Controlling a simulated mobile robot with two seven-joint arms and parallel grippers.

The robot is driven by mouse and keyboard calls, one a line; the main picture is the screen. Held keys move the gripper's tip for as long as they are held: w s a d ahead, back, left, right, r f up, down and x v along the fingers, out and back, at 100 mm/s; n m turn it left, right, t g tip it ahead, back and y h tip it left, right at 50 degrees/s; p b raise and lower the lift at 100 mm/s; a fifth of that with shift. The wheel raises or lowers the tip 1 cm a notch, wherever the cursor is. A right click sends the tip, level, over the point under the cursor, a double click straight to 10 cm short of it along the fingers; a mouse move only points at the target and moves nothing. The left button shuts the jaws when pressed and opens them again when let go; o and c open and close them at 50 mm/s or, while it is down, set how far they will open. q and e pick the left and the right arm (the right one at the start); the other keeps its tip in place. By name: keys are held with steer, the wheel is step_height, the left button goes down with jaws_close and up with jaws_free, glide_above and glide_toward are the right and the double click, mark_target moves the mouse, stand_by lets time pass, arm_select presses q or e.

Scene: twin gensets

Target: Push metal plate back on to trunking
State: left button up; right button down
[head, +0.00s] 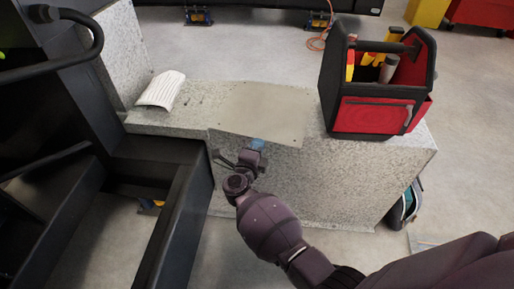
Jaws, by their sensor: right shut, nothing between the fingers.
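The metal plate (262,108) is a thin grey-beige sheet with small holes near its corners. It lies on top of the speckled grey trunking (310,178), and its near edge reaches the trunking's front edge. My right gripper (257,146) is shut and empty at the near edge of the plate, in front of the trunking. Its fingertip area looks bluish. I cannot tell whether it touches the plate. My left gripper is not in view.
A red and black tool bag (372,112) with tools stands on the trunking, right of the plate. A white curved ribbed object (160,90) lies to the left. A black frame (178,225) fills the left side. An orange cable (319,40) lies on the floor behind.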

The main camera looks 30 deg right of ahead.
stand_by(0.4)
steer(key=shift+w, duration=1.2)
steer(key=shift+s, duration=0.1)
